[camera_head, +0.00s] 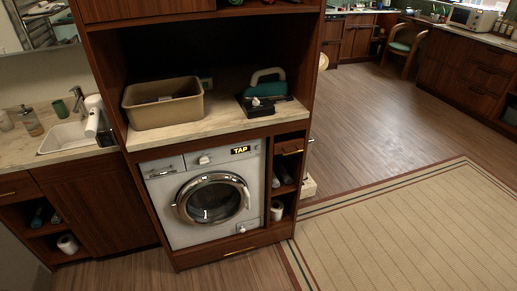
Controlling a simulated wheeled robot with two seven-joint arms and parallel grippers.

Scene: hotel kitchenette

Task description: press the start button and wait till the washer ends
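The washer (215,195) is a white front-loader set in a brown wooden cabinet, left of the middle in the head view. Its round door (213,200) with a chrome ring looks shut. A dark display (240,150) at the top right of its front shows lit text that looks like "TAP". A round knob (204,160) sits left of the display. Which control is the start button is too small to tell. Neither of my grippers is in view.
A tan bin (163,103) and a dark tray with a teal-handled item (266,84) stand on the counter above the washer. A sink (72,136) is at left. The wood floor and beige rug (420,230) at right are clear.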

